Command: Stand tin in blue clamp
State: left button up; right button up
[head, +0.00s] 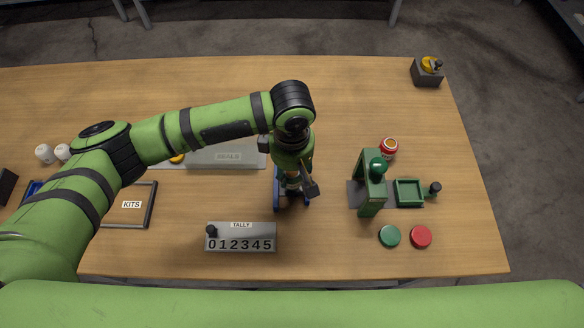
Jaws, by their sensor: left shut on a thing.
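My left gripper (297,182) points down over the blue clamp (277,195), in the middle of the table. It is shut on a tin (292,186), of which only a small pale part shows between the fingers. The gripper and arm hide most of the tin and the inside of the clamp. Blue parts of the clamp show on both sides of the fingers. I cannot tell whether the tin touches the clamp's base. My right gripper is not in view.
A green press (371,185) stands to the right, with a green tray (408,192) beside it. A red and white tin (389,147) is behind. Green (389,236) and red (420,237) discs lie in front. A tally counter (241,238) stands at front left.

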pick_arm(q)
jog(key=shift+f, duration=0.4)
jog(key=o, duration=1.7)
jog(key=shift+o, duration=0.2)
jog(key=shift+r+p, duration=3)
jog(key=shift+p, duration=0.75)
